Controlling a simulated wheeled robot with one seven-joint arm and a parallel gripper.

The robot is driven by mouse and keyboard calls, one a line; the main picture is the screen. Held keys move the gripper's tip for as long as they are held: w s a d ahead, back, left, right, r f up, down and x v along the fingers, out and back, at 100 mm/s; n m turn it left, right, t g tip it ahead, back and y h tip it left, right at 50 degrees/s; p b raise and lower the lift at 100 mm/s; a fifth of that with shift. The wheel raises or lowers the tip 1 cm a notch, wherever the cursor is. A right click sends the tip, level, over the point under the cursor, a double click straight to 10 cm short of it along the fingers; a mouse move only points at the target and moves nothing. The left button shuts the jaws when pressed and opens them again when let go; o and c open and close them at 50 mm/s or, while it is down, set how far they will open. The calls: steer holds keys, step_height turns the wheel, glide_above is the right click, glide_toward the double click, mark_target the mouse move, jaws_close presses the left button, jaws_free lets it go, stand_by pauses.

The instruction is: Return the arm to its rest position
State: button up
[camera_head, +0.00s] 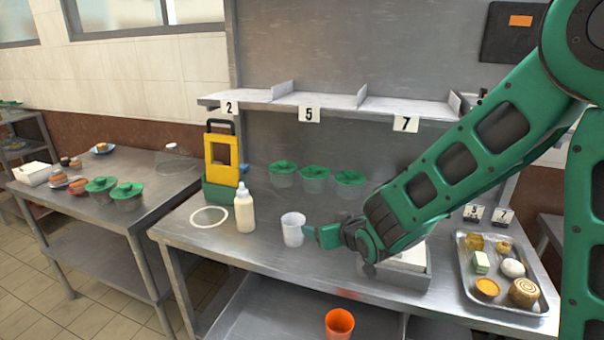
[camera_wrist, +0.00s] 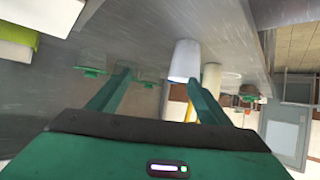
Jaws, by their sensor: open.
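My gripper (camera_head: 318,236) is at the end of my green arm, low over the steel counter (camera_head: 265,262). It points left, toward a white cup (camera_head: 292,229) that stands upright just beyond the fingertips in the head view. In the wrist view the two green fingers are spread apart (camera_wrist: 155,95), and the white cup (camera_wrist: 184,62) shows past them, nearer the right finger. The gripper is open; nothing is seen held in it. I cannot tell exactly how far the cup is from the fingers.
Left of the cup are a cream bottle (camera_head: 245,208), a white ring (camera_head: 209,216) and a yellow-green device (camera_head: 222,165). Several green-lidded cups (camera_head: 315,178) stand behind. A food tray (camera_head: 505,272) lies right. A numbered shelf (camera_head: 335,106) overhangs the back. An orange cup (camera_head: 339,323) is below.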

steer(key=s+d+r+m+g+h, duration=0.2)
steer(key=s+d, duration=0.3)
steer(key=d, duration=0.3)
steer(key=s+d+r+m+g+h, duration=0.15)
steer(key=s+d, duration=0.25)
steer(key=d, duration=0.5)
steer(key=s+d+m+g, duration=0.3)
steer(key=s+d, duration=0.5)
steer(key=s, duration=0.6)
steer(key=s+d+m+g, duration=0.4)
steer(key=s+d, duration=0.5)
steer(key=s, duration=0.5)
steer(key=shift+s+r+g, duration=0.25)
steer(key=shift+s+g, duration=0.05)
steer(key=shift+g, duration=0.25)
steer(key=shift+d+h, duration=0.1)
steer(key=shift+h, duration=0.15)
